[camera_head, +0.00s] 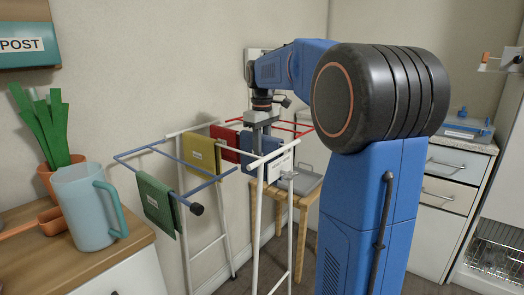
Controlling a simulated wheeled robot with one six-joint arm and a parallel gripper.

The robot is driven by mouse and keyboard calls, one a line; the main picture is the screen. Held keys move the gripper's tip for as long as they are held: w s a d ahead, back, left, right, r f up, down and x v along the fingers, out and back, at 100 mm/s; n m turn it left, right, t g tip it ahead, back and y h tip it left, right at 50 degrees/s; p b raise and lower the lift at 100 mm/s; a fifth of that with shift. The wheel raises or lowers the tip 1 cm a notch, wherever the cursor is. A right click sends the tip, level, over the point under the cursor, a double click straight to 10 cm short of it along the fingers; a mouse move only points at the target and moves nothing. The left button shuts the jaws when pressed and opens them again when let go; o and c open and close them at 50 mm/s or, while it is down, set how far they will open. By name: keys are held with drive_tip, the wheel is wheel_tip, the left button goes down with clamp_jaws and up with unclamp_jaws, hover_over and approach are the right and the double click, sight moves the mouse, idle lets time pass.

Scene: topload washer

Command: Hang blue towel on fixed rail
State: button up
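The blue towel (247,143) hangs upright at the right part of the drying rack, beside a red towel (224,145). My gripper (257,150) points straight down at the blue towel, with a grey finger in front of its cloth. The far finger is hidden, so I cannot tell whether the gripper grips the towel. The rack has a white front bar (270,156), a blue rail (165,148) on the left and a red rail (295,131) on the right.
A yellow towel (201,150) and a green towel (156,203) hang further left on the rack. A wooden stool (303,201) with a grey tray stands behind it. A counter with a blue jug (84,207) is at left. White drawers (447,194) are at right.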

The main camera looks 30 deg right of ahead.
drive_tip(key=o, duration=1.2)
drive_tip(key=shift+c, duration=0.2)
drive_tip(key=shift+r, duration=0.1)
wheel_tip(320, 180, up, 17)
drive_tip(key=shift+r, duration=0.1)
